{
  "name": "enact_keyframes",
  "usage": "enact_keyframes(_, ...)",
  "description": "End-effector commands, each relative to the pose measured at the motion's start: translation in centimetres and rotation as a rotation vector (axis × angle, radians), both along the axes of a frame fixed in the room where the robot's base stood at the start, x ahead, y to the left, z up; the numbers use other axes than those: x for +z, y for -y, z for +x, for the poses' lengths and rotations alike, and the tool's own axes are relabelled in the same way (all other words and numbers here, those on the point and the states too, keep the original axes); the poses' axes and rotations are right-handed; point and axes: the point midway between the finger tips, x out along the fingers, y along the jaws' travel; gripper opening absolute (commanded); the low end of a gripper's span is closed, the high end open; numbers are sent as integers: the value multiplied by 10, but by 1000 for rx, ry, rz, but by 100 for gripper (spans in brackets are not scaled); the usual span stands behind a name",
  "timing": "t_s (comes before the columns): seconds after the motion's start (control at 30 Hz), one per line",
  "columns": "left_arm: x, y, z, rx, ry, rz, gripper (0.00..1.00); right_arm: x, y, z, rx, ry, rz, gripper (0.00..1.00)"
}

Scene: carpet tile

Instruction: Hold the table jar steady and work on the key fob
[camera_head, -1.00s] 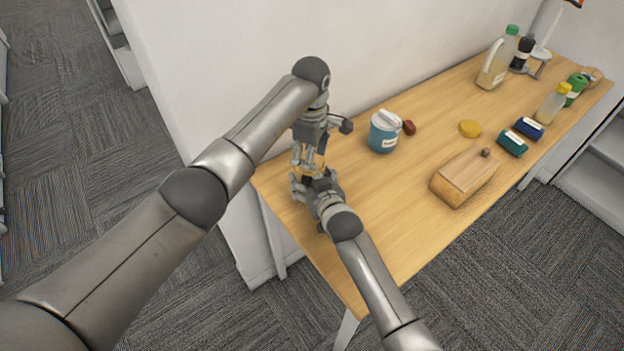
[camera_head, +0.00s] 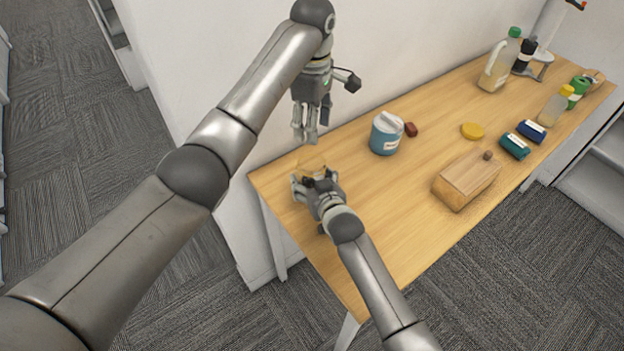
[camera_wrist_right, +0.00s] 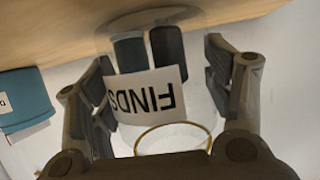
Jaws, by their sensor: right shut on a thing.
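My right gripper (camera_head: 314,180) is shut around a clear jar (camera_head: 312,165) at the table's near-left end. In the right wrist view the jar (camera_wrist_right: 195,118) sits between both fingers (camera_wrist_right: 158,100), with a white "FINDS" label and a thin gold rim. I cannot make out the key fob for certain.
The front middle is clear.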

Motion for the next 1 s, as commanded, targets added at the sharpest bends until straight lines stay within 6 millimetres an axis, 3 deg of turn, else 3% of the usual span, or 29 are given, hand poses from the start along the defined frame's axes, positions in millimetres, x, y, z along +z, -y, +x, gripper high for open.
enact_keyframes(0.33, 5, 0, 0, 0, 2, -1, 50, -5, 2, -2, -1, -10, -5, 43)
enact_keyframes(0.37, 5, 0, 0, 0, 2, -1, 50, -5, 2, -2, -1, -10, -5, 75)
enact_keyframes(0.53, 5, 0, 0, 0, 2, -1, 50, -4, 2, -1, -1, -8, -5, 97)
enact_keyframes(1.0, 5, 0, 0, 0, 2, -1, 50, -1, 2, -4, -1, -4, -2, 98)
